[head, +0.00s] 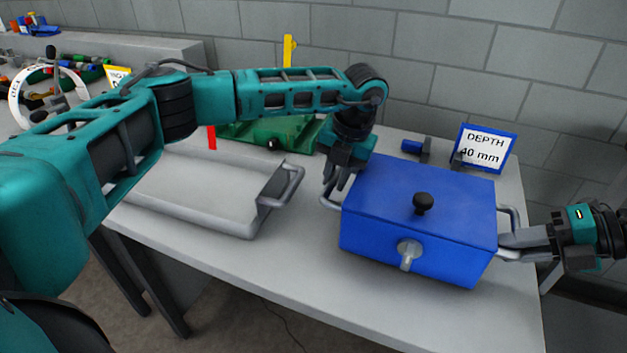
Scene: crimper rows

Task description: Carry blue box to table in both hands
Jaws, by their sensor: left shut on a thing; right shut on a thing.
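The blue box (372,222) has a lid with a black knob (423,203), a grey tap on its front and a grey handle at each end. It is over the right part of the light grey table (285,275); I cannot tell whether it touches the top. My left gripper (331,192) comes down from above and is shut on the box's left handle. My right gripper (508,240) comes in from the right and is shut on the right handle (511,222). The fingertips partly hide both handles.
A grey tray (190,195) with a handle stands left of the box. Behind are a green machine (270,132), a small blue cylinder (411,146) and a "DEPTH 40 mm" sign (485,148). A cluttered bench is at the far left. The table's front strip is clear.

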